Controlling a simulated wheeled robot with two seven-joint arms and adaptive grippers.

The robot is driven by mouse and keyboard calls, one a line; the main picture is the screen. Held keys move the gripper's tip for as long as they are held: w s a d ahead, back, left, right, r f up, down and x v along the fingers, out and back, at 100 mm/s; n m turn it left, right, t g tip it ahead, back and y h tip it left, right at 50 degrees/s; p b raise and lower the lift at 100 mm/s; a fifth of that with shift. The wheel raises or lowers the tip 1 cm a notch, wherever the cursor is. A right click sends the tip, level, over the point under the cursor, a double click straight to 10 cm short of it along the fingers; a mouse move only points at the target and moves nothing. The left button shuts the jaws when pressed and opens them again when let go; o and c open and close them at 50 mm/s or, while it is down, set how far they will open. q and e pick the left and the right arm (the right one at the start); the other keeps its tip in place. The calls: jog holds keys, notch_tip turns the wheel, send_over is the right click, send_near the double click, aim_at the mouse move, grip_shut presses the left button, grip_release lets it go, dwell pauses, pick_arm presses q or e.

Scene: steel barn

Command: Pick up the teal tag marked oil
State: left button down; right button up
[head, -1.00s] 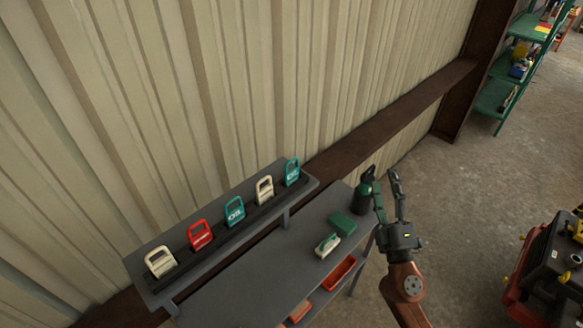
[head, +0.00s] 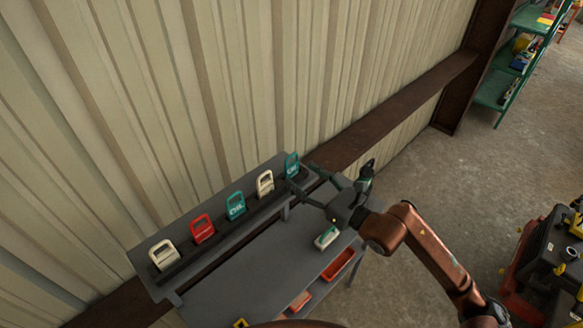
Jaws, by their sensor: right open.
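Two teal tags stand in a grey rack (head: 160,245) along the wall: one in the middle (head: 236,206) and one at the far right end (head: 291,164). Both have white lettering, too small to read with certainty. The rack also holds a cream tag (head: 163,255), a red tag (head: 202,229) and another cream tag (head: 265,183). My right gripper (head: 300,176) is open, its fingertips close to the right-end teal tag and overlapping its lower right part in the picture. Whether they touch it I cannot tell. My left gripper is out of view.
Below the rack is a grey bench (head: 260,275) with a white and green item (head: 326,237). Red bins (head: 338,265) sit lower down. The ribbed wall (head: 200,100) is close behind the rack.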

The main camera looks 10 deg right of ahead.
aim_at(293, 168)
jog(key=p+x, duration=0.2)
jog(key=x, duration=0.1)
jog(key=p+x, duration=0.1)
jog(key=x, duration=0.1)
jog(key=shift+w+r, duration=0.1)
jog(key=shift+r, duration=0.15)
jog(key=shift+w+a+f, duration=0.15)
jog(key=shift+w, duration=0.05)
jog(key=shift+s, duration=0.1)
jog(key=shift+c, duration=0.4)
jog(key=shift+c, duration=0.7)
jog(key=c, duration=0.9)
